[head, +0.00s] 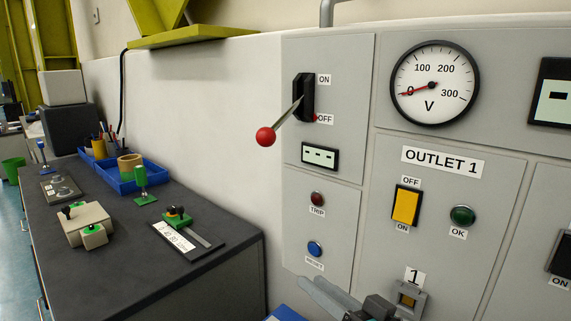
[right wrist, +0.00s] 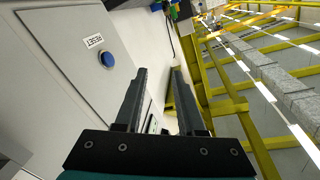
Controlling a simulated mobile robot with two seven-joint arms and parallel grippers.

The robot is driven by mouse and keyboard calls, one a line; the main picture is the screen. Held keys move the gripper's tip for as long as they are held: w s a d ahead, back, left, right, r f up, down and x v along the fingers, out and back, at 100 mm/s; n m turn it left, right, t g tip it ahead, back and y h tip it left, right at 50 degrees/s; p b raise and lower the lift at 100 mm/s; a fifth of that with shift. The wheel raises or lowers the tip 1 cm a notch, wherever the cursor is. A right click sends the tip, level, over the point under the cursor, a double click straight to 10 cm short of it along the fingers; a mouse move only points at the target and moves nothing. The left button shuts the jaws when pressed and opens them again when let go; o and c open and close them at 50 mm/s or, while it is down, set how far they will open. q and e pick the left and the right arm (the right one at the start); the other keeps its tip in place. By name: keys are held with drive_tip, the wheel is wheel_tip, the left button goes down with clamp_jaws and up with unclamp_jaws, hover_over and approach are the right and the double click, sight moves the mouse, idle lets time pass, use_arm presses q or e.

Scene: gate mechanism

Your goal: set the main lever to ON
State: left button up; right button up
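The main lever has a red ball knob (head: 265,137) on a thin metal rod that comes out of a black slotted housing (head: 304,97) on the grey panel. The rod slants out and down to the left, and its knob is about level with or below the OFF label (head: 325,119). The ON label (head: 324,79) is above it. My right gripper (head: 325,294) is at the bottom of the head view, below the lever and apart from it. In the right wrist view its fingers (right wrist: 160,72) are spread with nothing between them. My left gripper is not in view.
A voltmeter (head: 434,84) reads about 0. The panel also has a blue reset button (head: 315,248), a TRIP lamp (head: 317,198) and a yellow outlet switch (head: 405,206). A dark workbench (head: 150,270) with small tools stands left. A yellow-green shelf (head: 190,37) is above it.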

drive_tip(key=w+d+r+m, duration=0.1)
drive_tip(key=r+m, duration=0.2)
drive_tip(key=w+d+r+m, duration=0.1)
drive_tip(key=w+r+m, duration=0.1)
drive_tip(key=r+m, duration=0.1)
drive_tip(key=w+d+r+m, duration=0.1)
drive_tip(key=r+m, duration=0.2)
drive_tip(key=r, duration=0.1)
drive_tip(key=shift+w+r+y+p, duration=0.2)
drive_tip(key=shift+r+y+p, duration=0.1)
drive_tip(key=shift+y, duration=0.1)
clamp_jaws()
drive_tip(key=m+g+y, duration=0.2)
drive_tip(key=m, duration=0.4)
approach(281, 121)
wheel_tip(281, 121, down, 5)
drive_tip(key=s+d, duration=0.2)
drive_tip(key=r+p+x, duration=0.1)
drive_tip(key=p+x, duration=0.1)
drive_tip(key=x, duration=0.8)
drive_tip(key=shift+a+r+y, duration=0.15)
drive_tip(key=shift+r+y, duration=0.05)
drive_tip(key=shift+y, duration=0.1)
drive_tip(key=shift+p, duration=0.35)
